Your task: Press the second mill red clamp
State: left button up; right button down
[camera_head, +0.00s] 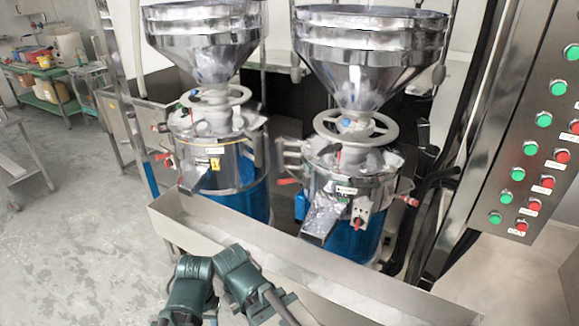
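Two metal grain mills with steel hoppers and blue lower bodies stand behind a long metal trough. The right mill (346,178) has a red-handled clamp on its left side (287,181) and a red clamp tip on its right side (411,201). A small red knob (357,224) sits on its front beside the spout. The left mill (213,160) has red-tipped clamps on its left side (168,162). Two dark green links of my arms show at the bottom, in front of the trough and apart from both mills. My grippers are not visible.
The metal trough (255,245) runs across in front of the mills. A steel control panel (510,150) with green and red buttons stands at the right. Black hoses (428,225) hang beside the right mill. Green shelving (45,85) is far left; the left floor is mostly clear.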

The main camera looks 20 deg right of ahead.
aim_at(280, 182)
jog(key=i+l, duration=0.65)
jog(key=i+l+z, duration=0.05)
jog(key=i, duration=0.05)
